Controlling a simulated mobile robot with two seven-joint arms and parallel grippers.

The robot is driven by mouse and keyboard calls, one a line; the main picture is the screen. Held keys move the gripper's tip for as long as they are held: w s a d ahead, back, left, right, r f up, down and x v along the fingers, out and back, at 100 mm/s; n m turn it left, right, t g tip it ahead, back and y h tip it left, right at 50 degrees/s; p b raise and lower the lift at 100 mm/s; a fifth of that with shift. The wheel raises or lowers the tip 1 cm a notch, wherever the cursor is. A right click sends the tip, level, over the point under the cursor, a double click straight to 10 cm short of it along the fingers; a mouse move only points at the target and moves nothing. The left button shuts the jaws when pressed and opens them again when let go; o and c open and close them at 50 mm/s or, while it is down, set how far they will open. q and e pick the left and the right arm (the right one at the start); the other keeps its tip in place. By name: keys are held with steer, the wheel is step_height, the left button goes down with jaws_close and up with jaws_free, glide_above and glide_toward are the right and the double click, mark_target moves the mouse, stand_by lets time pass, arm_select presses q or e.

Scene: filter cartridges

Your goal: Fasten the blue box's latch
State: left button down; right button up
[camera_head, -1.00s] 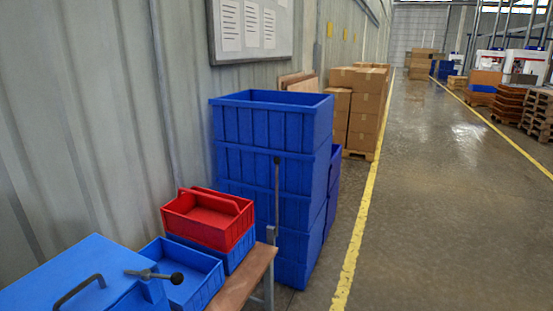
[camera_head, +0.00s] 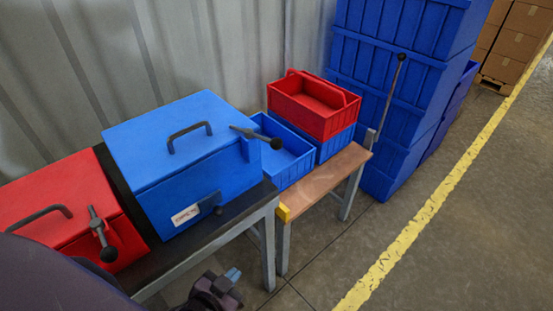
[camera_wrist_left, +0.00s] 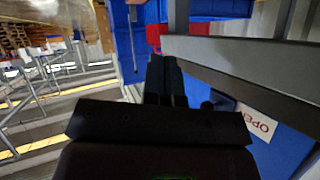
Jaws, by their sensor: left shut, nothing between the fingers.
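The blue box (camera_head: 185,135) stands on the dark bench, lid down, with a dark handle on top. A dark lever with a ball knob (camera_head: 257,136), apparently its latch, sticks out past the lid's right edge. A white label reading OPEN (camera_head: 186,214) and a small dark part (camera_head: 211,202) are on its front. My left gripper (camera_head: 232,275) is shut and empty, in front of and apart from the bench. In the left wrist view, its fingers (camera_wrist_left: 165,80) are together, with the label (camera_wrist_left: 257,122) to their right. My right gripper is not in view.
A red box (camera_head: 65,200) with its own lever (camera_head: 98,230) stands left of the blue one. Blue and red bins (camera_head: 315,105) sit on a lower wooden table (camera_head: 325,180) at right. Tall blue crates (camera_head: 390,80) stand behind. The floor at right is clear.

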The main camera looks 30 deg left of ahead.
arm_select(q)
steer(key=w+d+r+m+t+y+b, duration=0.2)
steer(key=r+m+t, duration=0.5)
steer(key=r+m, duration=0.7)
step_height(320, 180, up, 7)
steer(key=shift+w+d+t+b, duration=0.3)
steer(key=shift+w+d+b, duration=0.35)
steer(key=shift+w, duration=0.05)
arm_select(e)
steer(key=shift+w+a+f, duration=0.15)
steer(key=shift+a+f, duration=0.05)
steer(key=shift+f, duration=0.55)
arm_select(q)
steer(key=shift+w, duration=0.15)
steer(key=p, duration=0.2)
glide_toward(274, 149)
steer(key=p+x, duration=0.3)
steer(key=x, duration=0.3)
steer(key=shift+d+r, duration=0.1)
steer(key=shift+x, duration=0.8)
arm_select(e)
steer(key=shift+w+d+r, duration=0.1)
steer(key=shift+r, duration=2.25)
